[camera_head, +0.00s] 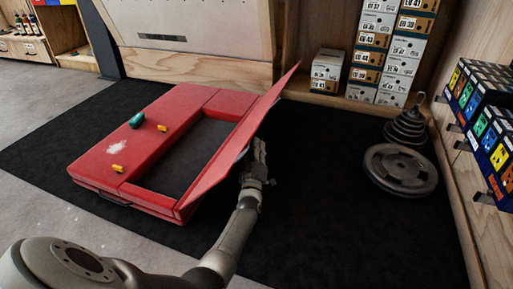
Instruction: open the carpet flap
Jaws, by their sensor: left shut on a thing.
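A red crash pad (97,164) lies on a dark mat. Its carpet flap (236,143) is a thin red panel that stands tilted up along the pad's right side. A dark rectangular area (184,152) of the pad shows beside the flap, framed in red. My left gripper (258,150) is at the right side of the flap and is shut on its edge. The exact contact is small and partly hidden behind the panel. My right gripper is not in view.
Weight plates (400,170) lie at right. Shoe boxes (372,55) stand at the back. A shelf of coloured boxes (480,115) borders the right. The dark mat (340,235) is clear in front.

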